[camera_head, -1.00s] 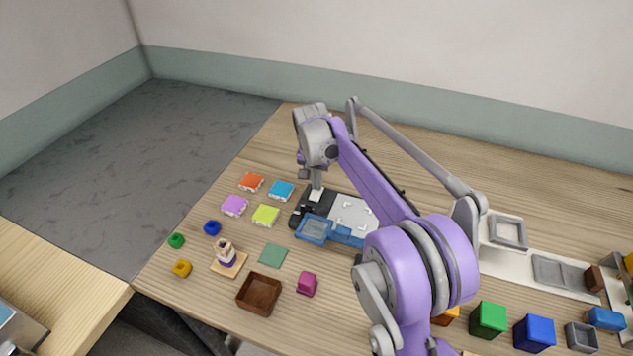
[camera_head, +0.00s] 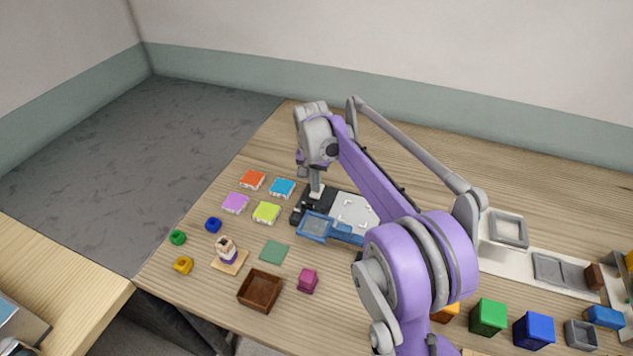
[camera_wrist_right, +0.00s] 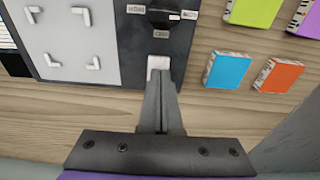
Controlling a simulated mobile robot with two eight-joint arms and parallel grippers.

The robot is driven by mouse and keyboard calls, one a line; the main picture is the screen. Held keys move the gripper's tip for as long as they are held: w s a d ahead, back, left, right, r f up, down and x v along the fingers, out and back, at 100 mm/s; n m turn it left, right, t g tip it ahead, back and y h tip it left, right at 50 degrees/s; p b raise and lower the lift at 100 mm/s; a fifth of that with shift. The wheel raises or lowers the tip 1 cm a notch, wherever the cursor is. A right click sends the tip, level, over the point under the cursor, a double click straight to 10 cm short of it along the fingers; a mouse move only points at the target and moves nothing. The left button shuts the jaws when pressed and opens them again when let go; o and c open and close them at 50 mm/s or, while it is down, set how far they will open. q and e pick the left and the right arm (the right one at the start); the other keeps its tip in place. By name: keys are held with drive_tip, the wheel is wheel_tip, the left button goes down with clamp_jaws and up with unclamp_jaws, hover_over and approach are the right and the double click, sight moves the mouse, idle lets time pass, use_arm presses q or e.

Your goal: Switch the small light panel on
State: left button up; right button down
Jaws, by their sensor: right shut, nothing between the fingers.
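The small light panel (camera_head: 355,211) lies on the wooden table, with a pale plate and a dark control strip (camera_head: 315,204). In the right wrist view, the pale plate (camera_wrist_right: 70,32) has white corner marks, and the dark strip (camera_wrist_right: 185,45) carries a black knob and small labels too small to read surely. A white square button (camera_wrist_right: 158,62) sits at the strip's near end. My right gripper (camera_wrist_right: 160,78) is shut and empty, pointing down, its tips at or just over this button; I cannot tell whether they touch. It also shows in the head view (camera_head: 316,187). My left gripper is out of view.
Blue (camera_head: 281,188), orange (camera_head: 252,179), purple (camera_head: 235,203) and lime (camera_head: 266,212) flat boxes lie left of the panel. A blue tray with a handle (camera_head: 314,227) lies in front of it. A brown box (camera_head: 260,290) stands near the front edge.

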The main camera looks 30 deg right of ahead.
drive_tip(key=shift+d, duration=0.1)
drive_tip(key=shift+r, duration=0.3)
drive_tip(key=r+p, duration=0.2)
drive_tip(key=r, duration=0.1)
drive_tip(key=r+p, duration=0.1)
drive_tip(key=shift+s+a+r, duration=0.25)
drive_tip(key=shift+a+r, duration=0.05)
drive_tip(key=shift+r, duration=0.1)
wheel_tip(320, 180, up, 8)
drive_tip(key=a, duration=0.1)
drive_tip(key=shift+s+r, duration=0.2)
drive_tip(key=shift+s, duration=0.25)
